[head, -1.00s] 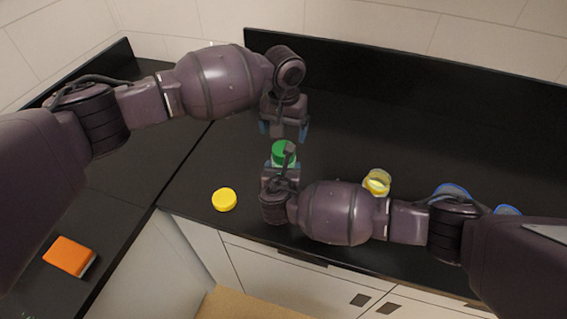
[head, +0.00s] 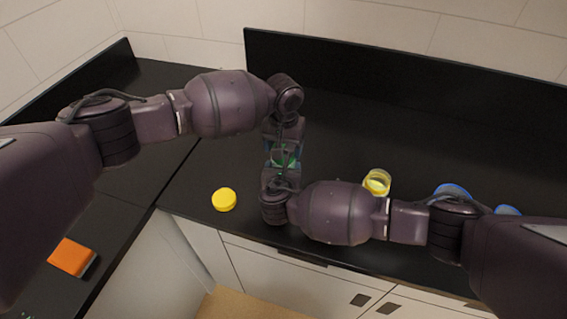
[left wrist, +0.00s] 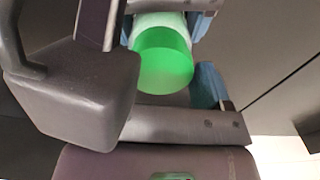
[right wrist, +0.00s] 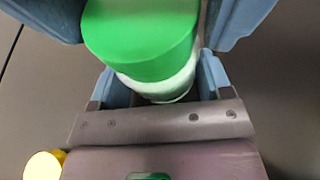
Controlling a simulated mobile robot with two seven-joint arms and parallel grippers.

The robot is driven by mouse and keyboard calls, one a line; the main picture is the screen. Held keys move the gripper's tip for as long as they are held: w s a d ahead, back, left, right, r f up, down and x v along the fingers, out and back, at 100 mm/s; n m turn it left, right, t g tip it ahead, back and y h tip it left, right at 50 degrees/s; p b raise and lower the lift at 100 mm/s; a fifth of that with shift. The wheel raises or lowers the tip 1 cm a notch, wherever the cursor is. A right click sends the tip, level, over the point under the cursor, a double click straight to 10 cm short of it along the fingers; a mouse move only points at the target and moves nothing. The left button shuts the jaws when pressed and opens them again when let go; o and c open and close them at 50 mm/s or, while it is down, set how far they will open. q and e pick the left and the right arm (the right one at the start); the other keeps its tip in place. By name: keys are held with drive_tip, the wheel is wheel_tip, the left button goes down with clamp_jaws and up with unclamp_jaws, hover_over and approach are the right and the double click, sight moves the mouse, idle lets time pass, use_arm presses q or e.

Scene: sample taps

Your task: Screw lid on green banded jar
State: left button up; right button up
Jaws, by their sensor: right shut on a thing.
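The green lid (right wrist: 142,40) sits on top of the pale translucent jar (right wrist: 165,88) in the right wrist view; I cannot tell whether it is threaded. The jar's green band is not clearly visible. My right gripper (head: 281,174) is shut on the jar's body. My left gripper (head: 284,156) is over the lid with its blue fingers on either side, open and close to the lid's sides.
A yellow lid (head: 224,199) lies left of the grippers on the black counter. A yellow-banded jar (head: 377,182) stands to the right. Blue-rimmed items (head: 507,210) are partly hidden by my right arm. An orange block (head: 72,257) lies on the left counter.

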use_arm(q)
drive_tip(key=c, duration=0.5)
drive_tip(key=o, duration=0.9)
drive_tip(key=shift+r, duration=2.25)
drive_tip(key=shift+o, duration=0.8)
drive_tip(key=shift+r, duration=0.1)
